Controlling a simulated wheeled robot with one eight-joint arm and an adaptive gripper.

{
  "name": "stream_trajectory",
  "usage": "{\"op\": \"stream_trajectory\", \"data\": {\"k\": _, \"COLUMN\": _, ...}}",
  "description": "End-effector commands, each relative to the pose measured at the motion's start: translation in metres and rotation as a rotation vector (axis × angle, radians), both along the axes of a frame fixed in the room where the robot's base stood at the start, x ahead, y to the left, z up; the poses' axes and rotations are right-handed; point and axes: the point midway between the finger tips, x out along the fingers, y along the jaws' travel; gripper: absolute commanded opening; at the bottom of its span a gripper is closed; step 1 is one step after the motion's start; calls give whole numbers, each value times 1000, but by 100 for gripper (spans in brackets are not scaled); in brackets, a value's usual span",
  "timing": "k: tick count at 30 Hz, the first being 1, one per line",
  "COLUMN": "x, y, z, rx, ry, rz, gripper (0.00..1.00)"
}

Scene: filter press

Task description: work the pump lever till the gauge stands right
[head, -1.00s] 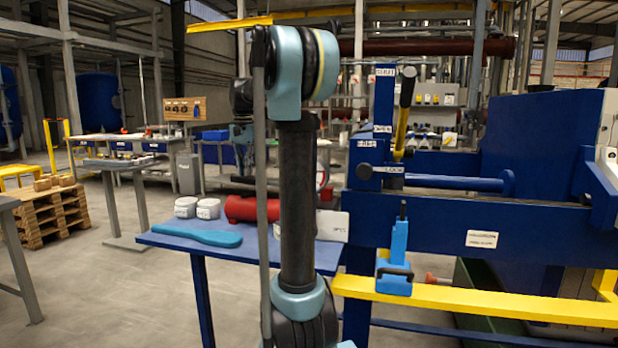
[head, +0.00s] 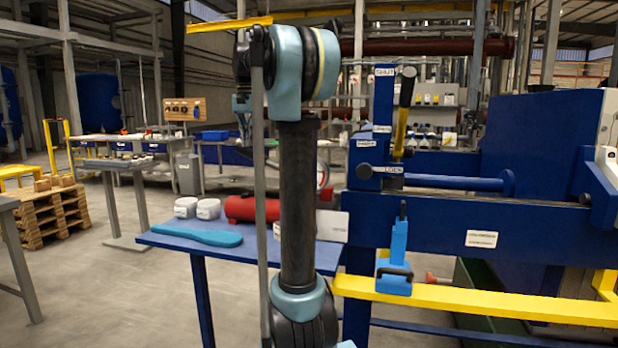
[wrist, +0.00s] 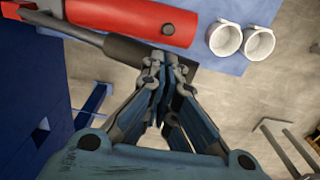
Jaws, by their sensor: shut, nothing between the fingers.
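A red cylinder, seemingly the pump's body, lies on the blue side table in the head view (head: 240,208) and at the top of the wrist view (wrist: 130,14). A grey rod with a dark grip, seemingly the pump lever (wrist: 123,47), runs beside it in the wrist view. My gripper (wrist: 164,62) is shut and empty, its fingertips at the outer end of the dark grip. Whether they touch it I cannot tell. In the head view my arm hides the lever and my gripper. No gauge face is readable in either view.
Two white pots (head: 197,208) and a teal flat object (head: 203,236) share the blue table (head: 165,243). The blue press frame (head: 450,222), with a yellow-and-black handle (head: 403,115) and yellow rail (head: 470,305), stands to the right.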

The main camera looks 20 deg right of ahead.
Motion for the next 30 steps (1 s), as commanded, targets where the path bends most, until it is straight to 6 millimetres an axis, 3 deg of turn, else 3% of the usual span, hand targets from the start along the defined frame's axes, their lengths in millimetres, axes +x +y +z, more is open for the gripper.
{"op": "stream_trajectory", "data": {"k": 27, "x": 8, "y": 11, "z": -100, "rx": -4, "ry": 3, "rz": -1, "gripper": 0}}
{"op": "stream_trajectory", "data": {"k": 30, "x": 7, "y": 10, "z": -97, "rx": -4, "ry": 3, "rz": -2, "gripper": 0}}
